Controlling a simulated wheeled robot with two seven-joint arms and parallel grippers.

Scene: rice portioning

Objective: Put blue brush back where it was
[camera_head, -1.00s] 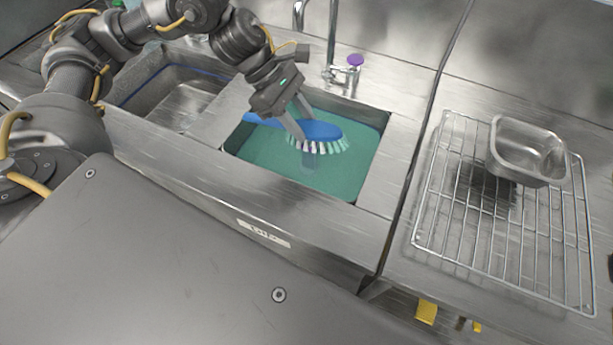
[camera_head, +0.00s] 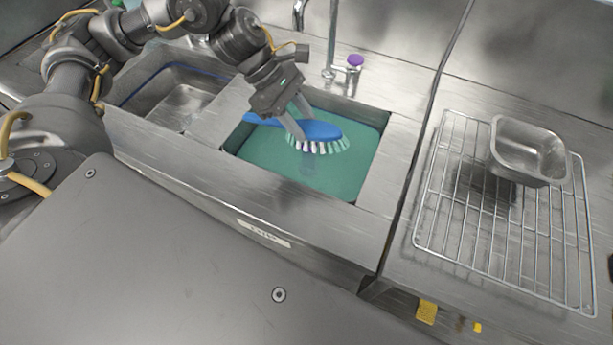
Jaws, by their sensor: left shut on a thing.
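The blue brush (camera_head: 322,130) has a blue back and handle and pale green and white bristles that point down. It is over the right sink basin (camera_head: 345,188), which holds teal-green water. My left gripper (camera_head: 301,125) comes in from the upper left and is shut on the brush, with its fingers across the blue part. The handle sticks out to the left behind the fingers, toward the divider between the basins. A blurred shape shows in the water below the bristles. My right gripper is not in view.
An empty left basin (camera_head: 176,103) lies beside the right one. A tap with a purple knob (camera_head: 355,61) stands behind the sink. A wire rack (camera_head: 463,235) with a steel pan (camera_head: 528,152) is on the right counter. The sink's front ledge is clear.

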